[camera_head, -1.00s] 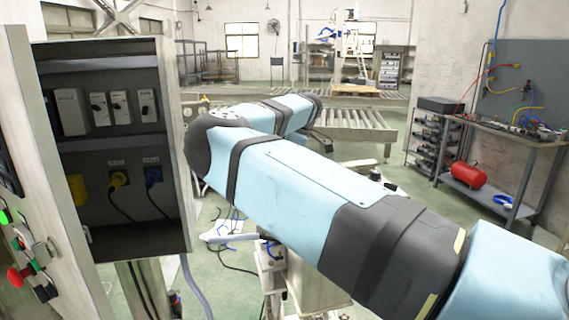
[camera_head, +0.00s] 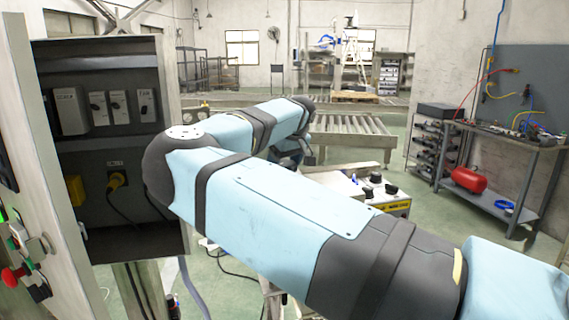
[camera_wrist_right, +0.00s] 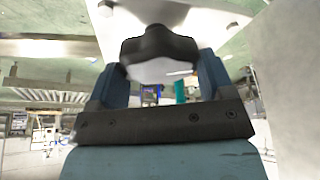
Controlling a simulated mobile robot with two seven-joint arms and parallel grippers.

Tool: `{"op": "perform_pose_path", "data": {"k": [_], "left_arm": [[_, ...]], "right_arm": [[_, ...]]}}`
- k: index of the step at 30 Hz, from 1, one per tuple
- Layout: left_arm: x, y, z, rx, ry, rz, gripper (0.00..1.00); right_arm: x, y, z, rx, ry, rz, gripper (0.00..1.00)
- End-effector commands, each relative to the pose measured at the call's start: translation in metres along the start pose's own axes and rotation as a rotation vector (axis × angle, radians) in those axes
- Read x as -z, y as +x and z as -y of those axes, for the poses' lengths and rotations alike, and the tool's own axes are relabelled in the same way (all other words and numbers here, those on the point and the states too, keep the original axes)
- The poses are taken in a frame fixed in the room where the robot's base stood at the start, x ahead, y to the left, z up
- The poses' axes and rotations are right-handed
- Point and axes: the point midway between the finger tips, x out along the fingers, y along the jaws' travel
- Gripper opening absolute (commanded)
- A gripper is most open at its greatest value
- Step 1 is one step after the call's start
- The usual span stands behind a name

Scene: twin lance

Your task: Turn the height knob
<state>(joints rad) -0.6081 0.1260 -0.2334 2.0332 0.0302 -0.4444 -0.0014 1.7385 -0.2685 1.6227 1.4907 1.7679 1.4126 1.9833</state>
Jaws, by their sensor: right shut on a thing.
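In the right wrist view, a black lobed knob (camera_wrist_right: 158,45) with a pale underside sits under a light-coloured plate (camera_wrist_right: 190,15). My right gripper (camera_wrist_right: 160,66) is shut on this knob, with one blue-grey finger on each side of it. In the head view, my blue and black right arm crosses the middle. Its far end is turned away, so neither the jaws nor the knob can be made out there. My left gripper is not in either view.
An open electrical cabinet (camera_head: 172,90) stands close on the left, near my arm's elbow. A small unit with black knobs (camera_head: 392,205) shows behind my arm. A workbench (camera_head: 480,130) stands at the right, with a red tank (camera_head: 469,180) on its lower shelf.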

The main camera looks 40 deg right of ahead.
Motion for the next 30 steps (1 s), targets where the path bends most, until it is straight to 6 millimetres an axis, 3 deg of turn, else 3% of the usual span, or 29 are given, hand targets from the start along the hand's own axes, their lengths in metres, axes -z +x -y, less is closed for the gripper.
{"op": "perform_pose_path", "data": {"k": [18, 30], "left_arm": [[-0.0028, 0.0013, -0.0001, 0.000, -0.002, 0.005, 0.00], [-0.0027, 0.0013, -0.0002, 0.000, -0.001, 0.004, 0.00]], "right_arm": [[0.0010, -0.0011, -0.0001, -0.218, 0.517, -0.002, 0.51], [0.0010, -0.0012, -0.0003, -0.300, 0.717, -0.002, 0.51]]}}
